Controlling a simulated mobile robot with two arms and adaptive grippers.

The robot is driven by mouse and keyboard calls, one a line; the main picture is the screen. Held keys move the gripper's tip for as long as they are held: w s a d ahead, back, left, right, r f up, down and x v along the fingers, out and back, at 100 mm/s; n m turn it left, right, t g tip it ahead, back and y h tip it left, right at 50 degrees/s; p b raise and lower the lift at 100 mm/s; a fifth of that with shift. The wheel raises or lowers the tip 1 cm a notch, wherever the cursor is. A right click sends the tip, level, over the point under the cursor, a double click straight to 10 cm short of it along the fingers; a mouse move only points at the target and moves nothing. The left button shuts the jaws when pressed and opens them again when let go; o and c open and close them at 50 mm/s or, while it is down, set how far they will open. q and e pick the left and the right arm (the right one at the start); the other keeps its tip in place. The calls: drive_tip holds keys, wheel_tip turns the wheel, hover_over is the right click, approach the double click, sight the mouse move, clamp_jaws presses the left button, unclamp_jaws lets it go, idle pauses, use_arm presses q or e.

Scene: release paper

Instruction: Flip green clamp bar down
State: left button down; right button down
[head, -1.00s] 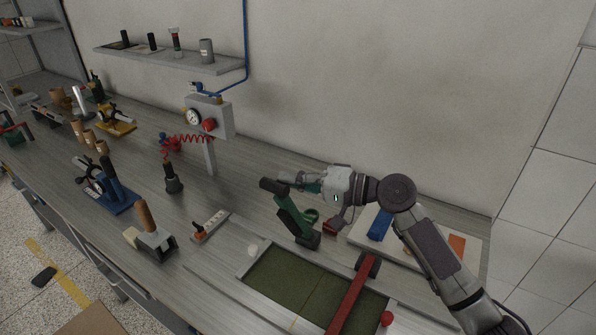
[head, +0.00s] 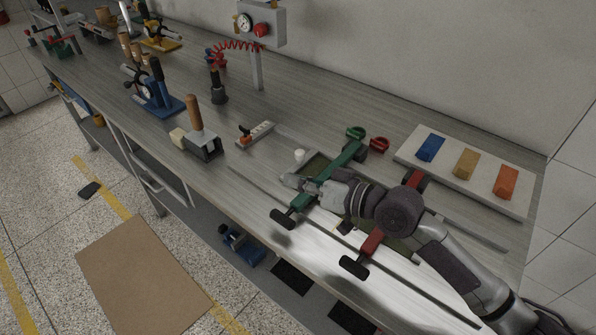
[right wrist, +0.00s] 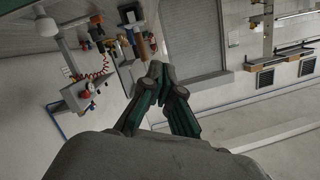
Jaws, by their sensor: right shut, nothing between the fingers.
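The green clamp bar (head: 342,157) lies down across the dark green mat in the head view, from its pivot at the back to its black handle (head: 283,219) over the bench's front edge. My right gripper (head: 287,180) is shut and empty, beside the bar's middle; it hides part of the bar, and I cannot tell whether they touch. In the right wrist view the fingertips (right wrist: 159,70) meet with nothing between them, and the bar cannot be made out there. My left gripper is not in view.
A red clamp bar (head: 373,243) also lies across the mat, partly behind my right arm. A white board (head: 484,188) with blue, yellow and orange blocks is at the right. A wooden-handled tool (head: 196,115) stands left of the mat.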

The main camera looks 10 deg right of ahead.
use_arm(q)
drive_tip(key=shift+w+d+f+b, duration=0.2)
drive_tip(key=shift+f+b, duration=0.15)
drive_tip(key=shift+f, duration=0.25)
use_arm(e)
drive_tip(key=shift+s+a+f, duration=0.15)
drive_tip(key=shift+f, duration=0.45)
drive_tip(key=shift+s+a+f, duration=0.1)
drive_tip(key=shift+f, duration=0.45)
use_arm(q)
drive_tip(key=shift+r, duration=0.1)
use_arm(e)
drive_tip(key=shift+r, duration=0.1)
